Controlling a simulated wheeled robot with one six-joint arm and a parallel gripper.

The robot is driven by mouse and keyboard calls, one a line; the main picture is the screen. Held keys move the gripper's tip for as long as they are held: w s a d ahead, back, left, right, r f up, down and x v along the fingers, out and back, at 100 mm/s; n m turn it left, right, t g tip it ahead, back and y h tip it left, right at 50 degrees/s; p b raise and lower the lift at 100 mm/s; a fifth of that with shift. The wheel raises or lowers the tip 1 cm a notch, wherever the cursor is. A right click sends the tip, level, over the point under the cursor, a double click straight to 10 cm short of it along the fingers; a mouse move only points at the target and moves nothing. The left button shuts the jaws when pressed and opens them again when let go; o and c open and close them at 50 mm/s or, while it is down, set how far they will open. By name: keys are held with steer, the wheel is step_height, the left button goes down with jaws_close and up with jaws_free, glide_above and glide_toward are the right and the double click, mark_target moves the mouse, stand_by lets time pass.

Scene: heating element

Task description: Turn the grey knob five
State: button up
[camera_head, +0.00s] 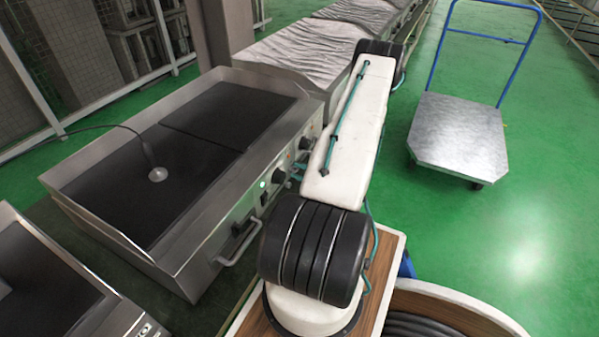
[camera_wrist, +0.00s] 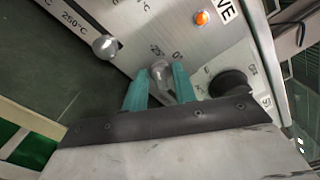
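In the wrist view a grey knob (camera_wrist: 160,72) stands on the metal control panel (camera_wrist: 140,20), with a lever-like part slanting down to the right. My gripper (camera_wrist: 160,78) has its two teal fingers on either side of this knob, one left and one right. The fingers are very close to it; I cannot tell whether both touch it. A second light grey knob (camera_wrist: 105,46) sits to the left, and a dark round knob (camera_wrist: 232,82) to the right. In the head view my arm hides the gripper and the knob it straddles.
An orange lamp (camera_wrist: 201,17) is above the knobs in the wrist view. In the head view the heating unit (camera_head: 215,225) has dark plates, a front handle (camera_head: 240,247) and dark knobs (camera_head: 278,176). A trolley (camera_head: 458,135) stands at right, with open green floor around it.

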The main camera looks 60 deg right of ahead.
steer(key=shift+o, duration=0.2)
steer(key=shift+s, duration=0.15)
steer(key=s, duration=0.7)
steer(key=shift+s, duration=0.3)
steer(key=w+a+r+n+g+y, duration=0.3)
steer(key=a+r+n+g+y, duration=0.2)
steer(key=a+r+g, duration=0.5)
steer(key=w+a+r+n+g+y, duration=0.3)
steer(key=a+r+n+g+y, duration=0.25)
steer(key=a+r, duration=0.75)
steer(key=s+a+r+n+h, duration=0.2)
steer(key=a+r+n+h, duration=0.3)
steer(key=a+r, duration=0.4)
steer(key=s+a+r+n+g+h, duration=0.1)
steer(key=s+a+r+n+h, duration=0.1)
steer(key=a+r+n+h, duration=0.3)
steer(key=a+r+n, duration=0.3)
steer(key=a+r, duration=0.1)
steer(key=a, duration=0.3)
steer(key=shift+s+r, duration=0.15)
steer(key=shift+r, duration=0.15)
